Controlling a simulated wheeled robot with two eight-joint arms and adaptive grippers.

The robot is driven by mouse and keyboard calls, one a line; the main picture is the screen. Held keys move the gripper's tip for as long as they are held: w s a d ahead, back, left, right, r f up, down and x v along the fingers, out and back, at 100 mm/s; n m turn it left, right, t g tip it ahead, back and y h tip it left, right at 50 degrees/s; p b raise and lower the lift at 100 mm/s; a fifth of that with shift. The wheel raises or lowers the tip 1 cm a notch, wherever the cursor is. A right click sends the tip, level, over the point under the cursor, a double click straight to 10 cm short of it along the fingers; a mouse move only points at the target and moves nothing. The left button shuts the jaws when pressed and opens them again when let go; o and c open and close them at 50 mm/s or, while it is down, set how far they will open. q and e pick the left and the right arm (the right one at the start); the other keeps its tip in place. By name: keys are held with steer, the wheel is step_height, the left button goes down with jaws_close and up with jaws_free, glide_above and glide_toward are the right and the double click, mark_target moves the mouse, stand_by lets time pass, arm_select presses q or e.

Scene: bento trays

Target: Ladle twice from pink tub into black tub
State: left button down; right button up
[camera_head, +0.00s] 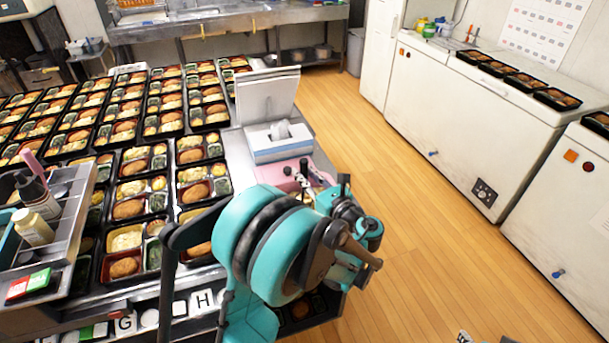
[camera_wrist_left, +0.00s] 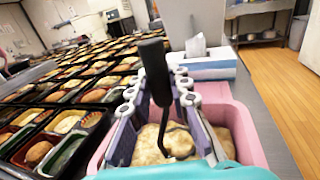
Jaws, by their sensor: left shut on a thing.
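The pink tub (camera_head: 289,183) stands at the right end of the counter, largely hidden behind my left arm. In the left wrist view the pink tub (camera_wrist_left: 243,117) holds lumpy pale yellow food (camera_wrist_left: 150,146). My left gripper (camera_wrist_left: 160,100) is over the tub and shut on the black handle of the ladle (camera_wrist_left: 154,72). The handle stands nearly upright and its thin dark stem runs down to the food; the bowl is not visible. In the head view the left gripper (camera_head: 310,190) is partly covered by its own wrist. I cannot make out the black tub.
A blue and white tissue box (camera_head: 280,148) stands just behind the pink tub, with an upright white board (camera_head: 267,97) behind it. Many filled bento trays (camera_head: 130,208) cover the counter to the left. A grey bottle rack (camera_head: 75,215) stands at left. Wooden floor (camera_head: 420,220) is open at right.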

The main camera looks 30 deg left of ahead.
arm_select(q)
step_height(320, 180, up, 10)
steer(key=p, duration=0.6)
steer(key=shift+f+p, duration=0.2)
steer(key=shift+p, duration=0.15)
steer(key=shift+f, duration=0.1)
